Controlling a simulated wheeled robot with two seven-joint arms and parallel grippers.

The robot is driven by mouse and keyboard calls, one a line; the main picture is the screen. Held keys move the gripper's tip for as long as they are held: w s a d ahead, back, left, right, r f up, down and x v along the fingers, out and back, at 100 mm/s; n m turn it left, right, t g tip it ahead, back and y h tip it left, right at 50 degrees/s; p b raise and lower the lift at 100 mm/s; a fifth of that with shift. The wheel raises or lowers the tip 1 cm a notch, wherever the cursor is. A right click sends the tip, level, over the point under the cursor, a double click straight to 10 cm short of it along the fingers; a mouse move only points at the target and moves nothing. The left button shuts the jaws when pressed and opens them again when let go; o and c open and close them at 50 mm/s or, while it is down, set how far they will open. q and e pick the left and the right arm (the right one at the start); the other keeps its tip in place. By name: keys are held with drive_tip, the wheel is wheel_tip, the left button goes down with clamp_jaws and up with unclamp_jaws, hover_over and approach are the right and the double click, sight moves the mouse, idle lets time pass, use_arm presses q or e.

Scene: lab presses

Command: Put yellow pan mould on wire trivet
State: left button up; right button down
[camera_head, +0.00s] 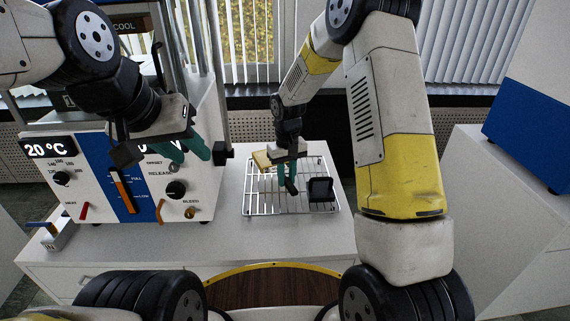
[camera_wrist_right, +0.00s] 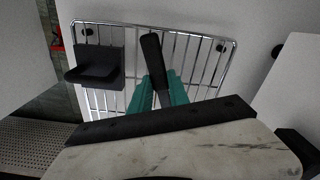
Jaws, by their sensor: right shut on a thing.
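The wire trivet (camera_head: 250,207) is a chrome rack on the white bench, also in the right wrist view (camera_wrist_right: 226,44). My right gripper (camera_head: 288,176) points down over its left-middle part. Its teal fingers, also in the right wrist view (camera_wrist_right: 158,100), are shut on the black handle (camera_head: 291,187) of what looks like the yellow pan mould. A yellowish part (camera_head: 262,160) shows behind the gripper at the trivet's back left; the rest is hidden. I cannot tell whether it touches the wires. My left gripper (camera_head: 188,153) is open and empty before the press panel.
A black angular object (camera_head: 320,189) sits on the trivet's right side, close to my right gripper; it also shows in the right wrist view (camera_wrist_right: 97,65). The press (camera_head: 90,185) with knobs and levers stands at left. Bare bench lies in front of the trivet.

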drive_tip(key=shift+f, duration=2.8)
drive_tip(key=c, duration=1.2)
unclamp_jaws()
drive_tip(key=shift+o, duration=0.2)
wheel_tip(320, 180, up, 8)
drive_tip(key=shift+f, duration=0.2)
wheel_tip(320, 180, up, 10)
drive_tip(key=r+t, duration=0.1)
hover_over(287, 199)
drive_tip(key=s+d, duration=0.3)
drive_tip(key=s+d+r+m+t+y, duration=0.1)
drive_tip(key=s+d+r+m+t, duration=0.15)
drive_tip(key=s+r, duration=0.5)
drive_tip(key=s+d+r+t, duration=0.1)
drive_tip(key=s+d+r, duration=0.1)
drive_tip(key=s, duration=0.5)
drive_tip(key=s+d+r+t+y, duration=0.1)
drive_tip(key=s+r, duration=0.3)
drive_tip(key=s, duration=0.3)
drive_tip(key=shift+s+d+r+m, duration=0.35)
drive_tip(key=shift+d+m, duration=0.05)
drive_tip(key=shift+m, duration=0.05)
